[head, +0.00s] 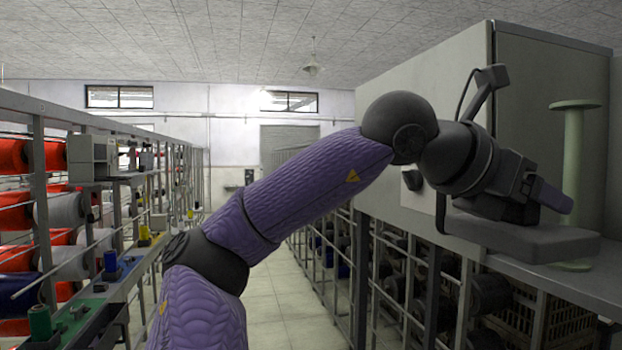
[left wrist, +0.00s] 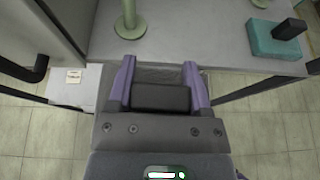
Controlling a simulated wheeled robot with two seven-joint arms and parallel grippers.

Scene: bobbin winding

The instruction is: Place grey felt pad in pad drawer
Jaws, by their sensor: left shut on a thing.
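My left gripper (head: 555,198) reaches in from the left to the cabinet side at right. In the left wrist view, its two purple fingers (left wrist: 158,92) are shut on a dark block (left wrist: 162,98), which looks like the grip of the grey felt pad. A flat grey slab, apparently the grey felt pad (head: 520,241), lies level just under the gripper at the worktop edge. Most of the pad is hidden by the gripper in the left wrist view. I cannot clearly make out the pad drawer. My right gripper is in neither view.
A pale green spool stand (head: 574,150) stands on the grey worktop (left wrist: 190,35), close beyond the gripper. A teal pad (left wrist: 262,42) with a black grip lies farther right. A large grey cabinet (head: 550,90) stands behind. A rack of thread spools (head: 60,212) lines the left; the aisle floor is clear.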

